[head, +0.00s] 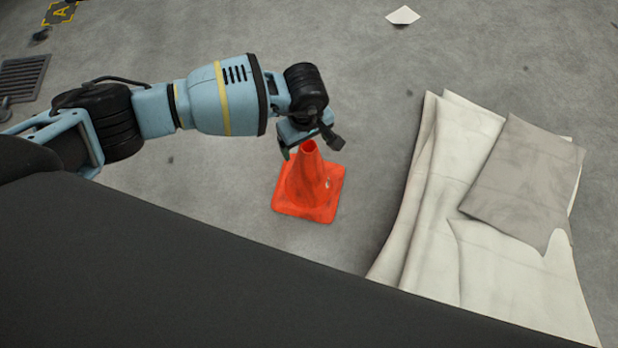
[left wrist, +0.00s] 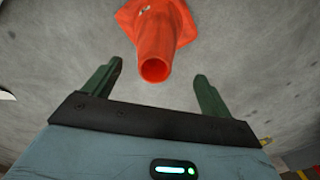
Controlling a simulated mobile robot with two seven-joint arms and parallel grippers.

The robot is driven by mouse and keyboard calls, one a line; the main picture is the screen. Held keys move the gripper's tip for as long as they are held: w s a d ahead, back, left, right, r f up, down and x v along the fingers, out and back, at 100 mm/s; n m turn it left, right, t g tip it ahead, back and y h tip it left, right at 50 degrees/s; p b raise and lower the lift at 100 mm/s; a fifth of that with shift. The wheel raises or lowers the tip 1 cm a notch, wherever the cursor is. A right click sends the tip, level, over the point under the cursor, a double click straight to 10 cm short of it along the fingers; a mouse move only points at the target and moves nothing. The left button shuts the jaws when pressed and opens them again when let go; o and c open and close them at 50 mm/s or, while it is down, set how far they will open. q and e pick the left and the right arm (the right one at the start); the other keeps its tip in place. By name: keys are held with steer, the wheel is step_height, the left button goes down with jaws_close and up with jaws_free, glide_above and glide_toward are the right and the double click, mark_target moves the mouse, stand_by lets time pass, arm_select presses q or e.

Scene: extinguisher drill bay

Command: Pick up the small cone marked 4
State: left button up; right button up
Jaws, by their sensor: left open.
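An orange-red cone (head: 308,184) stands upright on the grey floor near the middle of the head view. No number can be read on it. It also shows in the left wrist view (left wrist: 162,42), with its open round tip toward my gripper. My left gripper (head: 312,147) is at the cone's top in the head view. In the left wrist view the left gripper (left wrist: 154,76) is open and empty, with one green finger on each side of the cone's tip. The fingers do not visibly touch the cone. My right gripper is not in view.
Folded pale sheets (head: 440,215) with a grey-brown piece (head: 525,180) on top lie to the right of the cone. A scrap of paper (head: 403,15) lies farther back. A floor grate (head: 22,78) is at the far left. The floor behind the cone is clear.

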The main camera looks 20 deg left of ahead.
mark_target(309, 170)
arm_select(q)
steer(key=shift+f, duration=0.55)
steer(key=f+b, duration=0.2)
steer(key=f, duration=0.1)
steer(key=f+b, duration=0.1)
steer(key=f, duration=0.1)
steer(key=shift+w+d+f, duration=0.15)
steer(key=shift+w+d, duration=0.05)
steer(key=shift+w, duration=0.05)
steer(key=c, duration=1.5)
